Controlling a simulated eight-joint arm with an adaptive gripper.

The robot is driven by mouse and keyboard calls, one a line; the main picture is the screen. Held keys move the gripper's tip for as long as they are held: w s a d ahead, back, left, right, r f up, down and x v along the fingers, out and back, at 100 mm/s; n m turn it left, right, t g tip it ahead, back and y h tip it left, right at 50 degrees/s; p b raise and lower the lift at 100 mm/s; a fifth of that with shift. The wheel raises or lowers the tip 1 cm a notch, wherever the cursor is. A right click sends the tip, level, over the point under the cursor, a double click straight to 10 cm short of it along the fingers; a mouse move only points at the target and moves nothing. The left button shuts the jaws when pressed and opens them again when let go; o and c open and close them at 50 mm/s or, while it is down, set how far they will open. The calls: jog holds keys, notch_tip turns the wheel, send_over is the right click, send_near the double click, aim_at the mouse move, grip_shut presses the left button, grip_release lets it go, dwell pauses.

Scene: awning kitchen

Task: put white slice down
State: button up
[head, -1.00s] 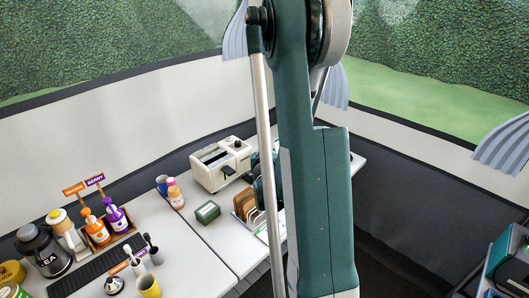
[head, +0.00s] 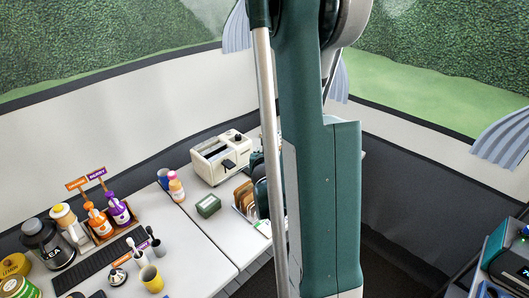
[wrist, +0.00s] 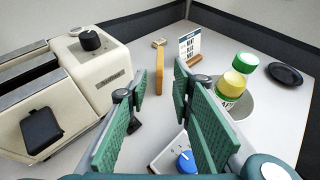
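My gripper (wrist: 160,83) is open in the wrist view, its two green fingers apart with a gap between them. A thin tan strip (wrist: 159,68) shows in that gap, touching neither finger; I cannot tell whether it is a slice seen edge-on. The cream toaster (wrist: 105,82) stands left of the fingers, with a black lever (wrist: 42,130) on its near side. Its slots look dark, and no slice shows in them. In the head view the toaster (head: 222,158) stands left of my arm, and a rack of brown and tan slices (head: 243,196) is in front of it. I cannot single out a white slice.
A dark dish (wrist: 285,74) and a small sign (wrist: 190,45) are farther back. A green box (head: 208,206) lies left of the rack.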

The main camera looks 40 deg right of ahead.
jog(key=shift+a, duration=0.1)
dwell(0.5)
jog(key=s+a+r+m+y, duration=0.1)
jog(key=a+r+m+y, duration=0.1)
jog(key=a+r+m, duration=0.45)
jog(key=s+a+r+m+y, duration=0.1)
jog(key=a+m, duration=0.2)
jog(key=a, duration=0.6)
jog(key=a+r+m+y, duration=0.2)
jog(key=a+r+m, duration=0.25)
jog(key=a, duration=0.35)
jog(key=s+a+r+m+g+y, duration=0.2)
jog(key=s+a+r+m+y, duration=0.1)
jog(key=s+a+m, duration=1)
jog(key=s+a+y, duration=0.1)
jog(key=s+a, duration=0.4)
jog(key=a, duration=0.3)
jog(key=shift+a+r+g+y, duration=0.15)
jog(key=shift+g+y, duration=0.15)
